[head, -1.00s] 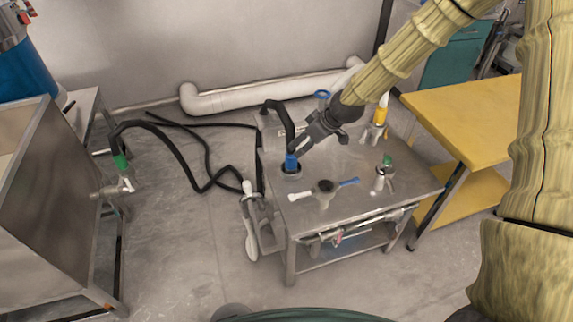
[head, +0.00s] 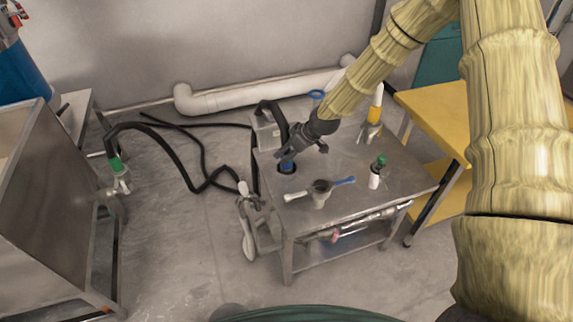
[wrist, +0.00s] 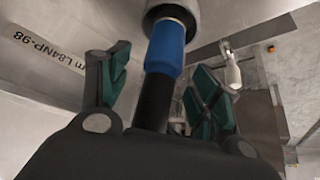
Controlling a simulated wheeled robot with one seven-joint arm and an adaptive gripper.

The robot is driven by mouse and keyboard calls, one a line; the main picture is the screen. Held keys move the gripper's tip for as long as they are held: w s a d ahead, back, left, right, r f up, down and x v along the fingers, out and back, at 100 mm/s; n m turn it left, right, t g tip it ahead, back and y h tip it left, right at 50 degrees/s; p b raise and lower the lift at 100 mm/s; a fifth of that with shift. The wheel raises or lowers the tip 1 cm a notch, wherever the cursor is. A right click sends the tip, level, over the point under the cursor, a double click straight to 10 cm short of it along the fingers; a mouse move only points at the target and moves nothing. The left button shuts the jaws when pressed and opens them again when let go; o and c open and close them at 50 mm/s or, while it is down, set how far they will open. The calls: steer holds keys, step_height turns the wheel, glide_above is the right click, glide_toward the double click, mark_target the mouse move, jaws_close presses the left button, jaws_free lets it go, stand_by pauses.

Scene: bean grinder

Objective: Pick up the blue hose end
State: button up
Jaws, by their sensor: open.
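The blue hose end (head: 287,166) sits at the left side of the metal table's top, on a black hose (head: 275,110) that arches up behind it. In the wrist view the blue hose end (wrist: 166,46) meets a round metal fitting, and the black hose runs down between my fingers. My gripper (head: 294,150) is directly over and beside the blue end, tilted down to the left. In the wrist view my gripper (wrist: 162,80) is open, with green-padded fingers on either side of the hose. Contact cannot be told.
The metal table (head: 330,215) also holds a fitting with a blue handle (head: 320,190), a green-topped valve (head: 377,172) and a yellow-and-white part (head: 374,112). A yellow table (head: 440,110) stands to the right. Another hose with a green end (head: 115,163) hangs at the left tank.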

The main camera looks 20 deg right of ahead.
steer(key=shift+x, duration=0.9)
jaws_close()
